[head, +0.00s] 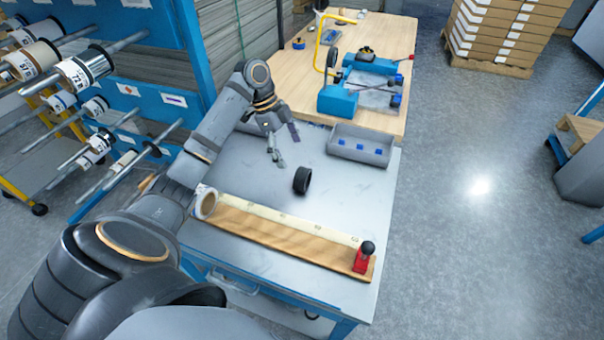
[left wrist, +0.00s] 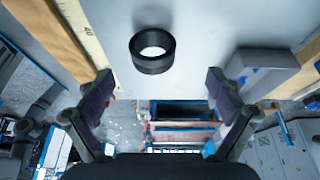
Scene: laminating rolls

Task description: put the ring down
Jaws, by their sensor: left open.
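A black ring (head: 302,180) stands on its edge on the grey table (head: 330,210), right of my left gripper. My left gripper (head: 279,152) is open and empty, held above the table a short way from the ring. In the left wrist view the ring (left wrist: 152,54) lies ahead of the open fingers (left wrist: 158,95), apart from them. My right gripper does not show.
A wooden measuring board (head: 290,238) lies along the near table edge, with a white roll (head: 206,203) at its left end and a red stop (head: 363,257) at its right. A grey bin (head: 361,144) with blue pieces stands behind. Roll racks (head: 85,70) stand at left.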

